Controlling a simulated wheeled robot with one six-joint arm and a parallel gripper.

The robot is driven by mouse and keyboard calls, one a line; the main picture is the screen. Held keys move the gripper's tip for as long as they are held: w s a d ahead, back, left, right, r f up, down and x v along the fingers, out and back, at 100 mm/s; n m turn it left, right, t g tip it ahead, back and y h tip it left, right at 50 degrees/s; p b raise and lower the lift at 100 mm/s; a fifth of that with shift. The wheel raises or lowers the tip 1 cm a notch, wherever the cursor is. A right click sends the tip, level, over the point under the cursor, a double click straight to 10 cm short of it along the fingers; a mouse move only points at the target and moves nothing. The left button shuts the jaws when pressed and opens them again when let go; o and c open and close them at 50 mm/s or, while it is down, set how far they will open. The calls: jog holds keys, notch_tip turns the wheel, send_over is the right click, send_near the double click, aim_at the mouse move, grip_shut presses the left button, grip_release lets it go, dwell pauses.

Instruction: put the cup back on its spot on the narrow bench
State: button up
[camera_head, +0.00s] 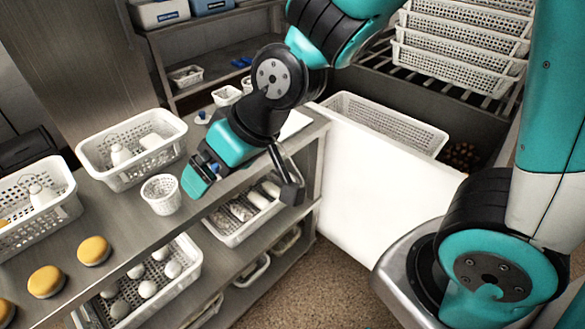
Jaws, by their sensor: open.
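A small white perforated cup (161,195) stands upright on the grey metal bench top (130,222), between a white basket and the bench's front edge. My gripper (198,178) is open, just right of the cup and seemingly above the bench. A small gap shows between the cup and the teal finger in the picture. Whether anything lies between the fingers is hidden by the gripper itself. No marked spot for the cup can be made out.
White baskets with bottles stand behind the cup (135,155) and at the left (35,205). Several yellow round things (94,250) lie on the bench at the front left. Lower shelves hold filled baskets. A white panel (380,185) and stacked baskets (460,50) are at the right.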

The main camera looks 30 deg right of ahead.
jog(key=s+d+r+n+g, duration=0.1)
jog(key=s+d+r+g, duration=0.1)
jog(key=s, duration=0.4)
jog(key=s+d+r+g+h, duration=0.1)
jog(key=s+d+r+g, duration=0.1)
jog(key=s, duration=0.4)
notch_tip(320, 180, up, 2)
jog(key=shift+d+r+n+h, duration=0.2)
jog(key=shift+d+n+h, duration=0.15)
jog(key=shift+d, duration=0.25)
jog(key=shift+w, duration=0.1)
